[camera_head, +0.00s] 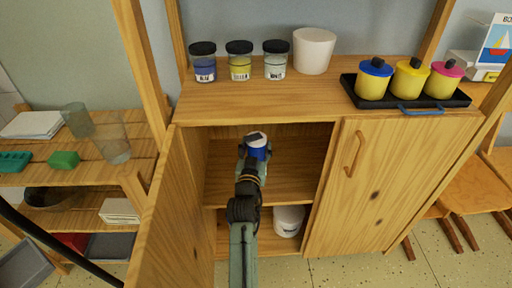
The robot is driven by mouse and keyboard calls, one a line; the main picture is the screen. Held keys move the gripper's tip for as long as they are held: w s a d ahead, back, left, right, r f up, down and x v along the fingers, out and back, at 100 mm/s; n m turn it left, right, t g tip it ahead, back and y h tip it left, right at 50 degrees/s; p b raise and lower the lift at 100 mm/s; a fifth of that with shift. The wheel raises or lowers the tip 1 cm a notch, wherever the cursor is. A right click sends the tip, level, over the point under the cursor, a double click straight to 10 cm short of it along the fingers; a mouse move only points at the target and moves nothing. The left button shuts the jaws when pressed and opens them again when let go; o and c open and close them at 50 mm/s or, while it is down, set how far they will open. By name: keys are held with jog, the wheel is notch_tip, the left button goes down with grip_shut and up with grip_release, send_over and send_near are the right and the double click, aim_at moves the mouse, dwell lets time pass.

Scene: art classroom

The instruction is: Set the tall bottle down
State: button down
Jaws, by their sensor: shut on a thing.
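The tall bottle (258,153) shows as a small piece with a blue band and a pale top, inside the open cabinet (222,128) above its middle shelf (300,184). My gripper (254,157) is shut on the bottle. My gripper and arm hide most of the bottle's lower part. I cannot tell whether its base touches the shelf.
The left cabinet door (172,225) stands open beside my arm; the right door (375,185) is shut. A white tub (289,220) stands on the lower shelf. Jars (239,62), a white pot (313,50) and a black tray (424,101) with paint pots stand on top.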

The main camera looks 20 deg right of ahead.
jog(key=shift+f, duration=0.1)
jog(key=c, duration=0.6)
grip_release()
jog(key=b+v, duration=0.2)
jog(key=v, duration=1)
